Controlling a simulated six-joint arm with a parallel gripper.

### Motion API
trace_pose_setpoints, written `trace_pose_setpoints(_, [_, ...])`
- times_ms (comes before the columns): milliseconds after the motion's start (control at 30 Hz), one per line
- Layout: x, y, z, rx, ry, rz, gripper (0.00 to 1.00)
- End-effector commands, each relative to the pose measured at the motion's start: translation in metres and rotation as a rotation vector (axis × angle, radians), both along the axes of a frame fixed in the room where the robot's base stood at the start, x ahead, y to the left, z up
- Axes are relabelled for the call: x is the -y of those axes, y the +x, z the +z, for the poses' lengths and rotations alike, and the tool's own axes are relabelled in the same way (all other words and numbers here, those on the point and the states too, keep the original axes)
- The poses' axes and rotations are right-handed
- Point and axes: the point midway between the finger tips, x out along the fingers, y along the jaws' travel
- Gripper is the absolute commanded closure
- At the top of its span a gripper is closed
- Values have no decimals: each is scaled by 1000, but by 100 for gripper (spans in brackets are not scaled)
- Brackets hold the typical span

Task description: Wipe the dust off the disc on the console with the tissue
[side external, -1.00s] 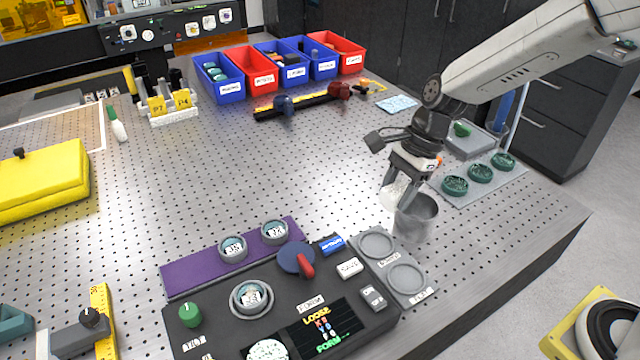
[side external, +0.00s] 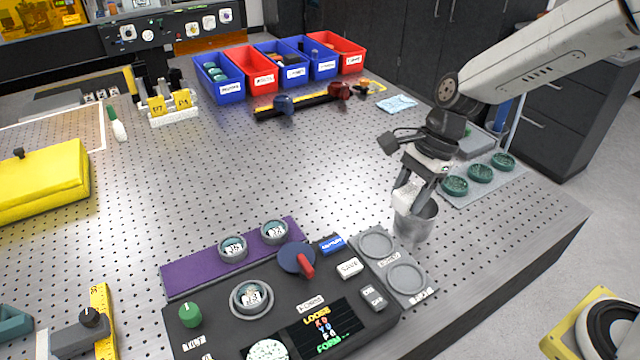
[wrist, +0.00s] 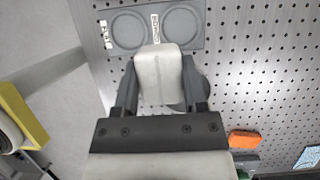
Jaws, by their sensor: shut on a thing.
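The console (side external: 215,325) stands at the front of the perforated table. A labelled disc (side external: 251,296) sits in a round holder on it; I cannot make out dust at this size. My gripper (side external: 404,205) is shut on a white wad, likely the tissue (side external: 407,196), right over the mouth of a metal cup (side external: 414,226). Whether the wad's lower end is inside the cup is unclear. In the wrist view the white wad (wrist: 160,75) shows between both fingers and hides part of the cup.
A grey tray with two round recesses (side external: 391,260) lies between console and cup. A purple strip with two labelled discs (side external: 190,279) is behind the console. Green dishes (side external: 480,173) stand right of my gripper. A pale blue cloth (side external: 397,104) lies farther back. The table's middle is clear.

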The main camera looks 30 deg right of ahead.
Motion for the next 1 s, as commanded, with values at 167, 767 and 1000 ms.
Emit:
trace_pose_setpoints(167, [0,0,0,0,0,0,93])
trace_pose_setpoints(767, [-86,36,6,-1,-19,12,93])
trace_pose_setpoints(1000, [-163,47,10,1,-23,12,93])
